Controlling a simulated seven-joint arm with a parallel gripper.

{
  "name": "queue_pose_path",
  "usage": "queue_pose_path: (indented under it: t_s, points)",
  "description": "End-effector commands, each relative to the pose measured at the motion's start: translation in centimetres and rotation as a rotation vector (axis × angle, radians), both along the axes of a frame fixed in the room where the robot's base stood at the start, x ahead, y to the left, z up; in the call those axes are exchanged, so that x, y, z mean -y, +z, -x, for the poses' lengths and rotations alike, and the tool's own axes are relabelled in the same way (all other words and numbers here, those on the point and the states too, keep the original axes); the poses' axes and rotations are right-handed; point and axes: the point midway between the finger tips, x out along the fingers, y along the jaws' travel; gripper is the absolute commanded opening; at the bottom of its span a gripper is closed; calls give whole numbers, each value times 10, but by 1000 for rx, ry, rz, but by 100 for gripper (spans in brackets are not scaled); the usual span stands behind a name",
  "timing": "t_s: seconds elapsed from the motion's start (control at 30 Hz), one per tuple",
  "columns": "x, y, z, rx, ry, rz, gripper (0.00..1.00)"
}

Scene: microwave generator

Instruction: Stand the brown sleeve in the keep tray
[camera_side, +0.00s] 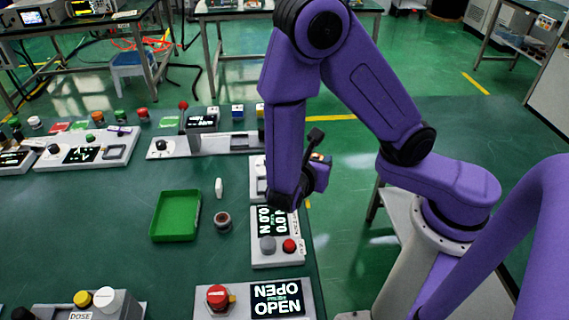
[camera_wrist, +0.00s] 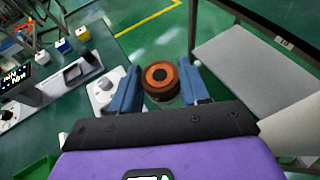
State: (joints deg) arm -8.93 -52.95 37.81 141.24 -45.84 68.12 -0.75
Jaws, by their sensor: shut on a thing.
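My gripper (camera_wrist: 160,72) has two blue fingers shut on a brown sleeve (camera_wrist: 160,82), a short cylinder with an orange ring and dark centre on its end facing the wrist camera. In the side view my gripper (camera_side: 318,152) is held up near the table's right edge, above the panels; only a small orange-brown bit of the sleeve (camera_side: 320,157) shows there. A shallow green tray (camera_side: 175,238), apparently the keep tray, lies empty on the table to the left of my gripper. Its green edge shows at lower left in the wrist view (camera_wrist: 36,169).
A small brown-rimmed round part (camera_side: 222,221) and a small white upright piece (camera_side: 219,187) stand right of the tray. A panel with grey and red knobs (camera_side: 277,247) is below my arm. Another panel with a red button (camera_side: 218,297) is nearer. Table left of the tray is clear.

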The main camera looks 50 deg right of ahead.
Motion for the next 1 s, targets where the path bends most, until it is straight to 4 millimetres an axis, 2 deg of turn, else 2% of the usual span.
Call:
queue_pose_path:
  t_s: [0.2, 0.27, 0.37, 0.47, 0.7, 0.83, 1.0]
  points:
    - [0, 2, 4, 0, 8, 1, 13]
    - [-3, 0, -1, 0, 26, 1, 13]
    - [-16, -5, -18, 2, 100, 0, 13]
    - [-39, -11, -45, 3, 223, -1, 13]
    - [-106, -17, -110, 4, 554, -1, 13]
    - [-135, -15, -132, 5, 681, -2, 13]
    - [-153, -15, -146, 2, 757, 1, 13]
